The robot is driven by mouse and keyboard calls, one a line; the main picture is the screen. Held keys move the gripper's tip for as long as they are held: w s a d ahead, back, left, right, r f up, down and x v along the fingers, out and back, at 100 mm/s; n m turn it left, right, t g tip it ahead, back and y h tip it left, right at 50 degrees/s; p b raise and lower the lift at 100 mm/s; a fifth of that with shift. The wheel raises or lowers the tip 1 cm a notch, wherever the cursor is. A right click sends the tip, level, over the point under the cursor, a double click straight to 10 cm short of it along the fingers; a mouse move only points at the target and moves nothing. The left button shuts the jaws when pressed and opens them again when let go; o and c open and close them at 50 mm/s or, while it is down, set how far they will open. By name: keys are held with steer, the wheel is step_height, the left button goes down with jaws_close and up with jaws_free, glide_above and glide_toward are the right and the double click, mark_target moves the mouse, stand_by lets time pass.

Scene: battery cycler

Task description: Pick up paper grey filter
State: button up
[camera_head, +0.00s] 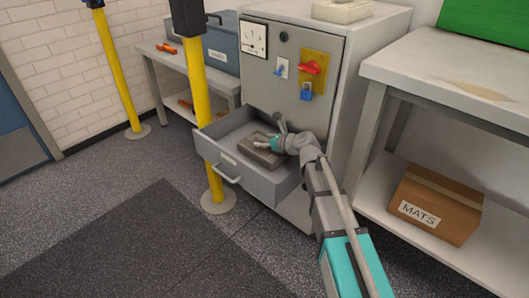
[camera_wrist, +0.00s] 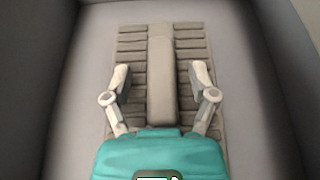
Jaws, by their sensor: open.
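The grey filter (camera_head: 259,156) lies in the open drawer (camera_head: 268,186) of the grey cabinet. In the wrist view the filter (camera_wrist: 162,75) is a flat ribbed block with a smooth raised bar along its middle. My gripper (camera_wrist: 161,77) is open, with one finger on each side of the raised bar. It is above the filter, and gaps show between the fingers and the bar. I cannot tell whether the fingertips touch the ribbed part. In the head view my gripper (camera_head: 266,146) reaches down into the drawer over the filter, hiding part of it.
The drawer walls surround the filter. The cabinet (camera_head: 290,95) front carries a gauge, a red handle and a blue padlock. A yellow post (camera_head: 200,120) stands close to the drawer's left. A workbench (camera_head: 445,70) with a MATS box (camera_head: 432,205) stands at right. The floor in front is clear.

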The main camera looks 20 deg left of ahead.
steer(key=shift+a, duration=0.1)
stand_by(0.5)
jaws_close()
